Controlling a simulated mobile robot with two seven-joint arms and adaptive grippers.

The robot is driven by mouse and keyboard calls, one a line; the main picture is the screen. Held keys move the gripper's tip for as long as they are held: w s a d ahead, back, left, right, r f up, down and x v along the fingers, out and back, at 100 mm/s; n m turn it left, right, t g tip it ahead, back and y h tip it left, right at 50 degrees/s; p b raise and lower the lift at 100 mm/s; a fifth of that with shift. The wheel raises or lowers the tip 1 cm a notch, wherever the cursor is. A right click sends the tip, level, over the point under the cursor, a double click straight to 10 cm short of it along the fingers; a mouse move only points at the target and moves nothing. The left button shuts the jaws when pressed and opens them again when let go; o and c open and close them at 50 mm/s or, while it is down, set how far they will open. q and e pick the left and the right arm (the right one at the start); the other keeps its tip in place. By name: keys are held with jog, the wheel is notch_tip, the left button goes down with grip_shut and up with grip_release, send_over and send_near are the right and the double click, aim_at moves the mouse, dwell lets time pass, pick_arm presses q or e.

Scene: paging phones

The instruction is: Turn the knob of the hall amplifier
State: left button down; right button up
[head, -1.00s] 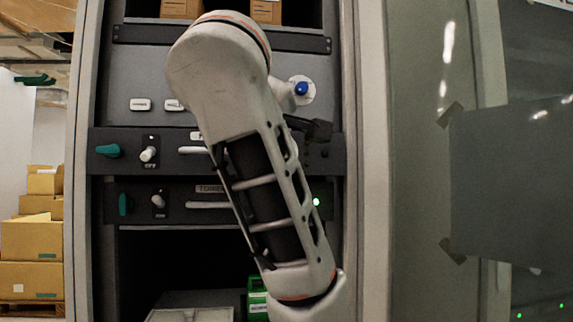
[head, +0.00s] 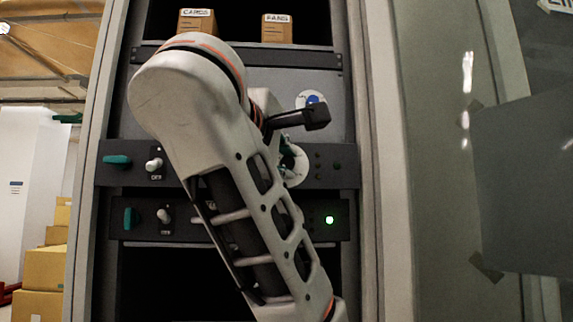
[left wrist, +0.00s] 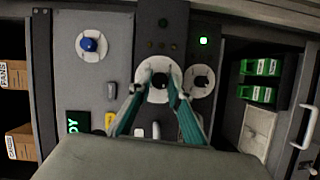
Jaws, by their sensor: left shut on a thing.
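Two dark amplifier panels sit one above the other in the rack: the upper amplifier (head: 335,168) and the lower amplifier (head: 335,228) with a lit green lamp. I cannot read the name on the upper one; my arm covers it. The upper amplifier has a dark knob (left wrist: 159,80) on a white dial (head: 296,168). My left gripper (left wrist: 160,91) has its teal fingers on both sides of this knob, shut on it. In the head view the fingers are mostly hidden behind my arm. The lower amplifier's knob (left wrist: 201,81) is beside it, untouched. My right gripper is not in view.
Teal levers (head: 117,160) and white toggles (head: 154,164) are at the panels' left. Labelled boxes (head: 196,24) stand on the shelf above. Green bins (left wrist: 261,67) are below.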

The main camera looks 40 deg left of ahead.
pick_arm(q)
jog(key=c, duration=1.9)
grip_release()
